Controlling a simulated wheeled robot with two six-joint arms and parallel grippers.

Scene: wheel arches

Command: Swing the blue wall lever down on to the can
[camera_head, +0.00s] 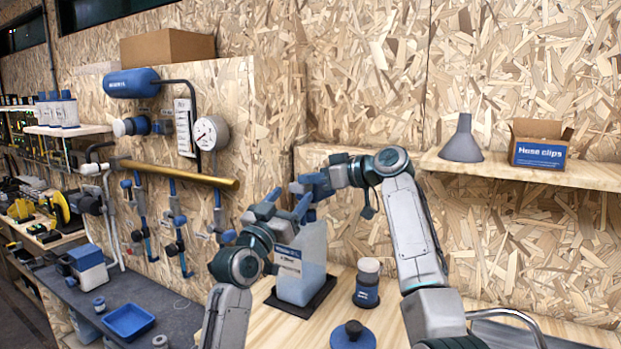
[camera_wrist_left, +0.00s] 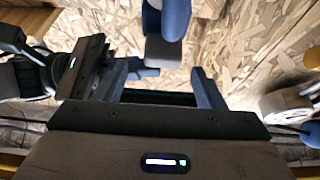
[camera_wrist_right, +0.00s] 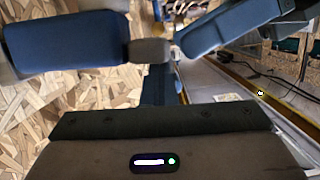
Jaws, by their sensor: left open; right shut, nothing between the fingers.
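The can (camera_head: 303,262) is a pale translucent jug with a blue label, upright on a dark base; its top is partly hidden by my grippers. My left gripper (camera_head: 287,204) is open just above the can; its spread fingers show in the left wrist view (camera_wrist_left: 160,85). My right gripper (camera_head: 302,186) is shut and empty, close above and behind it. A blue piece, seemingly the lever (camera_wrist_left: 175,18), lies beyond the gap between my left fingers. A large blue bar with a grey end (camera_wrist_right: 65,40) is close to my right gripper; I cannot tell if they touch.
A shelf (camera_head: 530,172) holds a grey funnel (camera_head: 462,140) and a box (camera_head: 540,150). A brass pipe (camera_head: 180,172) and blue valves are on the left wall.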

